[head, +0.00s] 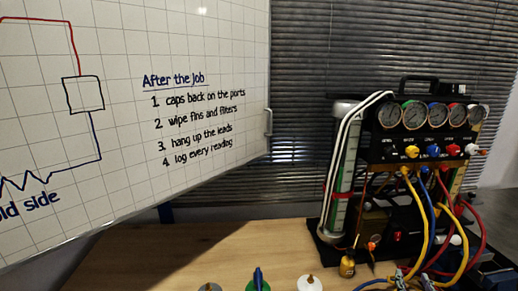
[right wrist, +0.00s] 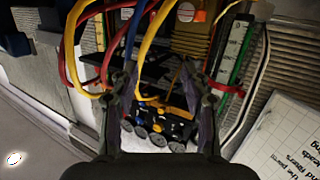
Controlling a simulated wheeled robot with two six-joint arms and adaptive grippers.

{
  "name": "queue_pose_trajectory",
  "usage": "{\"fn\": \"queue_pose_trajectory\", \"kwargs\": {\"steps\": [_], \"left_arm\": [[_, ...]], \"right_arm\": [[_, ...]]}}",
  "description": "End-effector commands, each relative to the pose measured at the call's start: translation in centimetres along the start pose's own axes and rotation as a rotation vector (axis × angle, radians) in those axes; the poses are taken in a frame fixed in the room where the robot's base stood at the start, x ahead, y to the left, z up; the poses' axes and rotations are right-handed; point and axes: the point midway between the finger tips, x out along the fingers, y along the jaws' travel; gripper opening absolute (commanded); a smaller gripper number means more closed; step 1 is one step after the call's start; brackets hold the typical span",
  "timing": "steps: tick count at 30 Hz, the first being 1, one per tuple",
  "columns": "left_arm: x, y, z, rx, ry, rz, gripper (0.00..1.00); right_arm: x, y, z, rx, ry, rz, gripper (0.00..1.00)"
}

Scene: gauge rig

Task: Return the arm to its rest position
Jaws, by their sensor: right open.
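My right gripper (right wrist: 159,78) is open in the right wrist view, its two dark fingers spread apart with nothing held between them. Part of the gauge rig shows behind and between the fingers. In the head view only the tips of my right gripper (head: 413,279) show at the bottom edge, in front of the rig's hoses. I cannot tell whether the fingers touch a hose. My left gripper is in neither view.
The gauge rig (head: 408,143) stands on the wooden table (head: 215,253) at right, with yellow, blue and red hoses hanging in front. A small brass-coloured fitting (head: 347,266) and several caps sit near the front. The whiteboard (head: 200,55) fills the left. Bare table lies left of the rig.

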Motion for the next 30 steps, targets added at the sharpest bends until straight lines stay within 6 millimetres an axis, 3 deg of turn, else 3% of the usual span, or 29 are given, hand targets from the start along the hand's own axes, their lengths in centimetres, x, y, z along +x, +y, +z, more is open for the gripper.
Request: {"fn": "queue_pose_trajectory", "kwargs": {"steps": [5,10,16,23,30], "left_arm": [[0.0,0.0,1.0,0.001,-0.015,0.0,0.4],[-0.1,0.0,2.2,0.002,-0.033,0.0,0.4],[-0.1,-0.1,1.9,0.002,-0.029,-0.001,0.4],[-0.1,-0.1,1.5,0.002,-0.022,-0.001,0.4],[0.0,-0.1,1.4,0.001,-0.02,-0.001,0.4]], "right_arm": [[-2.8,1.0,4.8,-0.044,-0.206,0.131,0.47],[-7.5,0.0,10.5,-0.123,-0.511,0.158,0.47],[-13.9,-4.0,15.2,-0.219,-0.85,-0.007,0.47],[-20.5,-9.8,16.9,-0.294,-1.074,-0.344,0.47],[-17.2,-9.6,26.3,-0.306,-1.109,-0.315,0.47]]}}
